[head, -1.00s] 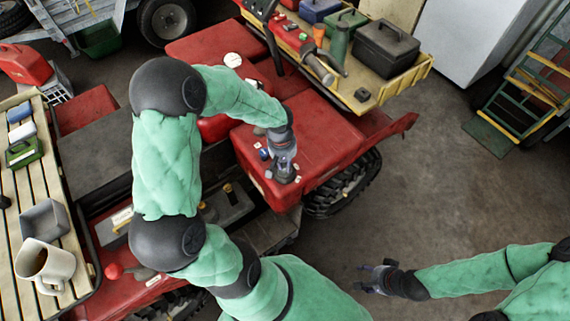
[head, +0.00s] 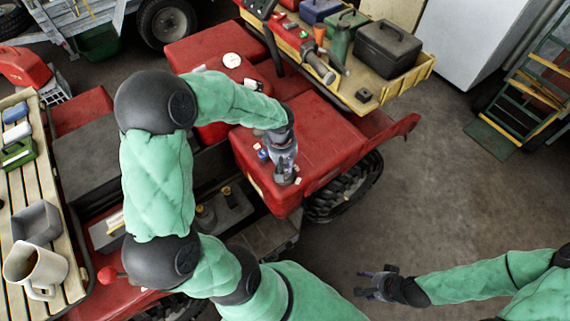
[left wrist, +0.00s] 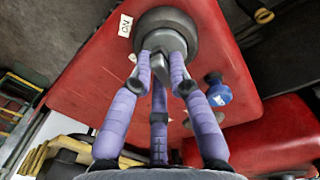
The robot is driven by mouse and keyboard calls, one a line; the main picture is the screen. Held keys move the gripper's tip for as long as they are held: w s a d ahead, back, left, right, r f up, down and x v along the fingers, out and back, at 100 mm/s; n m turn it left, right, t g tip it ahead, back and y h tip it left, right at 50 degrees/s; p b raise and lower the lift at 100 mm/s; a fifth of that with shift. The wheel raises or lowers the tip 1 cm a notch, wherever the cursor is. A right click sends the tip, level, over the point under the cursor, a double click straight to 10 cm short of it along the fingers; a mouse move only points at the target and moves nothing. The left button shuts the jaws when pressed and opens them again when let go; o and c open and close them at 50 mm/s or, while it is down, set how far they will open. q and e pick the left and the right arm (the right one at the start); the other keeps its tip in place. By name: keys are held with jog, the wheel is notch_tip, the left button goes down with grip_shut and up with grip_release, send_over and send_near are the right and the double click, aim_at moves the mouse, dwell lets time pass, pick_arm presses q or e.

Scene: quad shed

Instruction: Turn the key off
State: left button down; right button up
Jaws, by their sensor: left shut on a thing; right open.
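A round grey key switch (left wrist: 190,28) sits on the red body panel (left wrist: 95,85) of the quad, with a small grey key (left wrist: 163,66) standing out from its middle. My left gripper (left wrist: 162,74) is shut on the key, its purple fingers closed around it from several sides. An ON label (left wrist: 125,26) is left of the switch in the left wrist view. In the head view, my left gripper (head: 287,172) is at the panel's front edge and hides most of the switch. My right gripper (head: 372,287) is open and empty, low over bare floor.
A blue knob (left wrist: 219,94) sits close beside the switch. A yellow rack (head: 398,88) with a black case and tools stands behind the panel. A slatted bench (head: 12,215) with a mug (head: 36,270) is at the left.

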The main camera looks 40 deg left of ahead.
pick_arm(q)
jog(key=shift+n+b, duration=0.6)
jog(key=shift+n, duration=0.1)
jog(key=shift+n+b, duration=0.3)
jog(key=shift+n, duration=0.2)
jog(key=c, duration=1.4)
grip_release()
jog(key=shift+o, duration=0.2)
jog(key=shift+r+p, duration=2.85)
jog(key=shift+r, duration=1.2)
